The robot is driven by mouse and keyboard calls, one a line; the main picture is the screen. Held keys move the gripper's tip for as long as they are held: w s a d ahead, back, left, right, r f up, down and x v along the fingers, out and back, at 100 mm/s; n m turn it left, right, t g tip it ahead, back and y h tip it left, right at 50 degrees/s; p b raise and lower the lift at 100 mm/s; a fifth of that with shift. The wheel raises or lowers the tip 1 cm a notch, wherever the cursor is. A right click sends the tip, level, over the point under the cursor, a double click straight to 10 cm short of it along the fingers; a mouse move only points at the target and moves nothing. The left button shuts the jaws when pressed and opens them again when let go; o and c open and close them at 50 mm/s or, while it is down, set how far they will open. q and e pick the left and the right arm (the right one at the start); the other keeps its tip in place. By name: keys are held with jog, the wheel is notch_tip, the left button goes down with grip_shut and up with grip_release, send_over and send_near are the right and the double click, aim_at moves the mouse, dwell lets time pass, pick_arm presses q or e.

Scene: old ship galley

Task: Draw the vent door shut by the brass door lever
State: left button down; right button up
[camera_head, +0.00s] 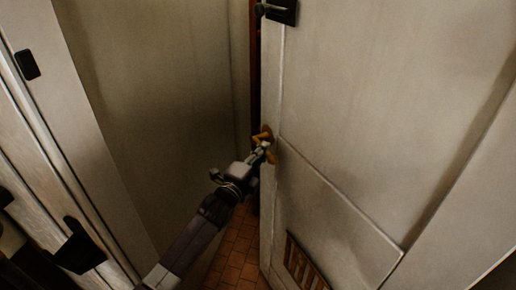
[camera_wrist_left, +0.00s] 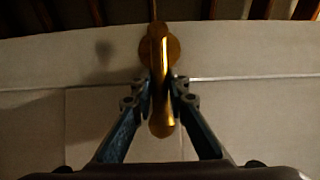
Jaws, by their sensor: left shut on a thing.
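The pale vent door (camera_head: 360,110) stands ajar on the right in the head view, with a slatted vent (camera_head: 303,265) low on it. The brass door lever (camera_head: 263,134) is at the door's left edge. In the left wrist view the brass lever (camera_wrist_left: 161,105) runs down between the fingers, below its round plate. My left gripper (camera_head: 262,150) is shut on the lever, and its fingers (camera_wrist_left: 161,88) lie on both sides of it in the wrist view. My right gripper is not in view.
A dark latch (camera_head: 282,10) sits high on the door's edge. A narrow dark gap and reddish floor tiles (camera_head: 235,250) show left of the door. A pale wall panel (camera_head: 155,100) stands left of the gap. A dark fitting (camera_head: 78,248) juts out at lower left.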

pick_arm(q)
jog(key=s+a+n+t+y+p, duration=0.1)
jog(key=s+a+n+y+p, duration=0.1)
jog(key=s+a, duration=0.4)
jog(key=a+y+p, duration=0.1)
jog(key=p, duration=0.1)
jog(key=shift+p, duration=0.35)
jog(key=s+a+n+t+y+p, duration=0.1)
jog(key=s+a+y+p, duration=0.1)
jog(key=s+a, duration=0.3)
jog(key=shift+s+a+n+y, duration=0.3)
jog(key=shift+s+a, duration=0.05)
jog(key=shift+s, duration=0.7)
